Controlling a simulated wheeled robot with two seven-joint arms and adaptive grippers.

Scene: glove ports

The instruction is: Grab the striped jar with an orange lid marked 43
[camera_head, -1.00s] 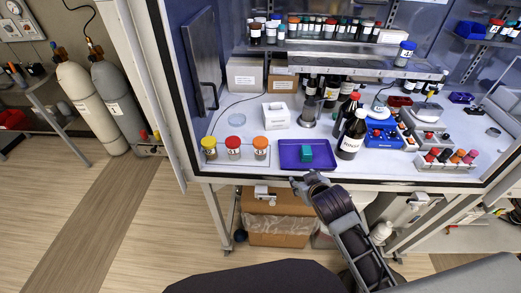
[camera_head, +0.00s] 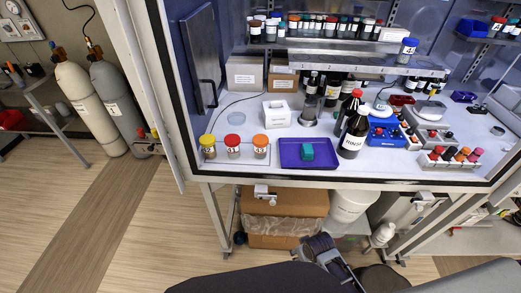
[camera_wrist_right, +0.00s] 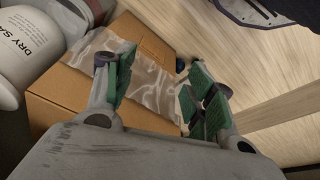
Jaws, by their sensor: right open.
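The striped jar with an orange lid (camera_head: 260,147) stands upright at the front left of the white work surface, rightmost in a row of three. Its label is too small to read surely. A red-lidded jar (camera_head: 233,148) and a yellow-lidded jar (camera_head: 208,147) stand to its left. My right gripper (camera_head: 303,251) is below the work surface's front edge, to the right of and well below the jar. In the right wrist view my right gripper (camera_wrist_right: 150,75) is open and empty, its green-padded fingers apart over a cardboard box. My left gripper is not in view.
A purple tray (camera_head: 292,163) with a teal block (camera_head: 307,152) lies right of the jars. Dark bottles (camera_head: 354,134) stand beyond it. The cardboard box (camera_head: 282,203) and a white tub (camera_head: 349,205) are under the cabinet. A hinged door (camera_head: 203,75) is at left.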

